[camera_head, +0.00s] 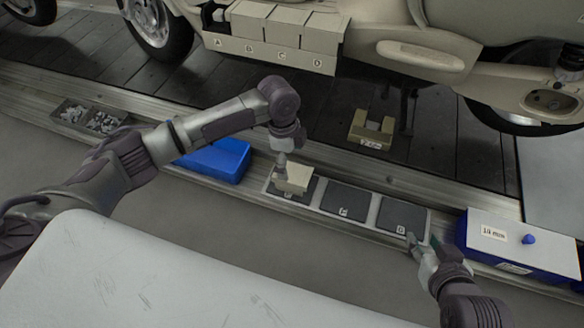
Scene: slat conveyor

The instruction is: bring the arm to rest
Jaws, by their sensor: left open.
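My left arm reaches in from the left, bends at its elbow and points down. My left gripper (282,162) is open, right at the back left of a small beige block (293,180); I cannot tell whether they touch. The block sits on the leftmost of three dark pads in a light tray (320,205). My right gripper (412,242) is low at the right, by the front edge of the rightmost pad (403,215). Its fingers are small and partly hidden, so their opening is unclear.
A blue bin (228,160) stands behind my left forearm, with a parts tray (92,117) further left. A blue box with a white lid (492,233) is at the right. A notched beige block (372,130) and a cream scooter (460,20) stand beyond. A white surface (150,275) fills the foreground.

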